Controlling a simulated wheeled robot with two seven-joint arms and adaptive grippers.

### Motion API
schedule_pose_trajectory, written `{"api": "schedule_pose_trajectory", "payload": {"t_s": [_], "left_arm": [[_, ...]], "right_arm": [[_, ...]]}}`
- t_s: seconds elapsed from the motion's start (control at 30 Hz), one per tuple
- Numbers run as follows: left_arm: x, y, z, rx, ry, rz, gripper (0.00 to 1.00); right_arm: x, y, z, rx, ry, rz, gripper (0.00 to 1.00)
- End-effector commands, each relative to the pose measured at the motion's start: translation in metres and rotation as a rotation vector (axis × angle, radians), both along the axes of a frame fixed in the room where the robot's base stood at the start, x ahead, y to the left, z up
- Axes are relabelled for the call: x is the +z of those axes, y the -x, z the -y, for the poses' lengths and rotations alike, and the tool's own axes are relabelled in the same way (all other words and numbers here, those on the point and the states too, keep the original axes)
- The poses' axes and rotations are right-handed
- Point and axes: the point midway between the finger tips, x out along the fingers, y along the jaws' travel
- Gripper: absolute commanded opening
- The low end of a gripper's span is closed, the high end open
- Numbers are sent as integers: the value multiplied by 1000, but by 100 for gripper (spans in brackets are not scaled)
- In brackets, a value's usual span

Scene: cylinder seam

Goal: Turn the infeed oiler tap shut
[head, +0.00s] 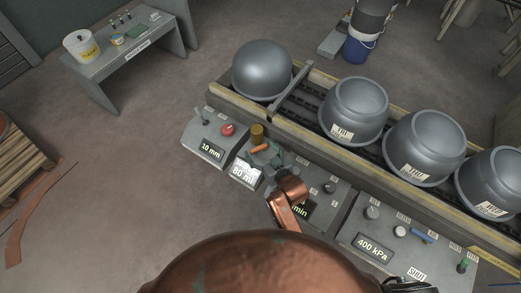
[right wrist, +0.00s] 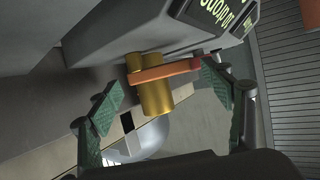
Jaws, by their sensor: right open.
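The infeed oiler is a brass cylinder (head: 257,131) on the console beside the conveyor, behind the 80 ml display. Its tap is an orange lever (head: 260,149) low on the brass body. In the right wrist view the orange lever (right wrist: 165,74) lies across the brass body (right wrist: 157,99). My right gripper (head: 269,160) is at the oiler, partly hidden by my own copper-coloured wrist. In the wrist view its green-padded fingers (right wrist: 160,100) are spread apart, one on each side of the brass body and lever, with nothing gripped. My left gripper is not in view.
Consoles with displays, a red button (head: 228,130), knobs and a blue lever (head: 421,236) line the conveyor's near side. Several grey drums, such as this one (head: 354,110), stand on the conveyor. A grey table (head: 118,66) stands at upper left; floor is clear between.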

Motion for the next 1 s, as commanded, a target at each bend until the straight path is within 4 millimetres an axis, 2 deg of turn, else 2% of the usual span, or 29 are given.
{"api": "schedule_pose_trajectory", "payload": {"t_s": [0.27, 0.87, 1.0], "left_arm": [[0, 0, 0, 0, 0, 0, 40], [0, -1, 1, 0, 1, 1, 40], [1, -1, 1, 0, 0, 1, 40]], "right_arm": [[0, -2, -2, 2, -1, 0, 73], [-1, -1, -1, 1, 0, 0, 33], [0, -1, -1, 4, 1, -1, 31]]}}
